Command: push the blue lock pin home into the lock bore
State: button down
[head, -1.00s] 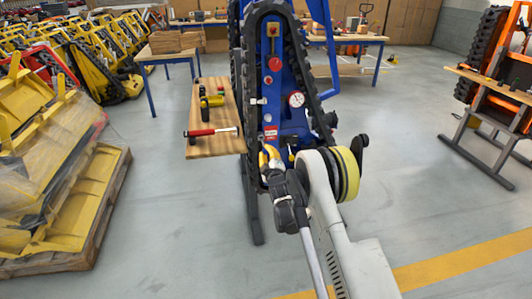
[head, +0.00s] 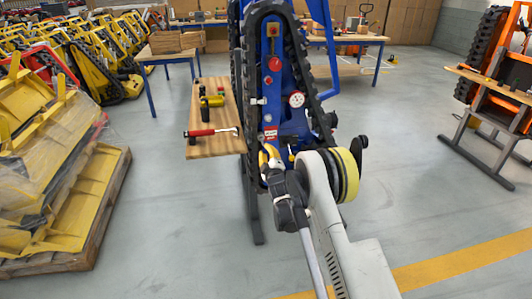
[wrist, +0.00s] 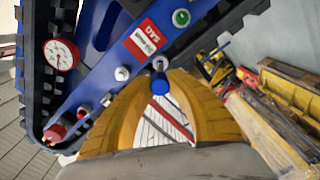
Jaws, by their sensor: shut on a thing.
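The blue lock pin (wrist: 160,86) shows its end between the fingertips of my gripper (wrist: 161,80) in the wrist view. The yellow fingers are shut on it. A silver round fitting (wrist: 160,63) lies just beyond the pin on the blue carrier frame (wrist: 92,95); I cannot tell whether this is the lock bore or part of the pin. The pin's depth is hidden. In the head view my yellow gripper (head: 268,158) is at the lower part of the tracked carrier, and the pin cannot be made out there.
The carrier has a black track (head: 310,75), a pressure gauge (head: 296,99) and a red knob (head: 275,64). A wooden shelf (head: 213,145) with a red-handled hammer (head: 208,132) is at its left. Yellow parts on a pallet (head: 100,235) stand far left.

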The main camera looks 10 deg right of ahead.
aim_at(262, 140)
jog(key=shift+w, duration=3.9)
jog(key=shift+s, duration=0.1)
jog(key=shift+s, duration=3.75)
jog(key=shift+w, duration=1.85)
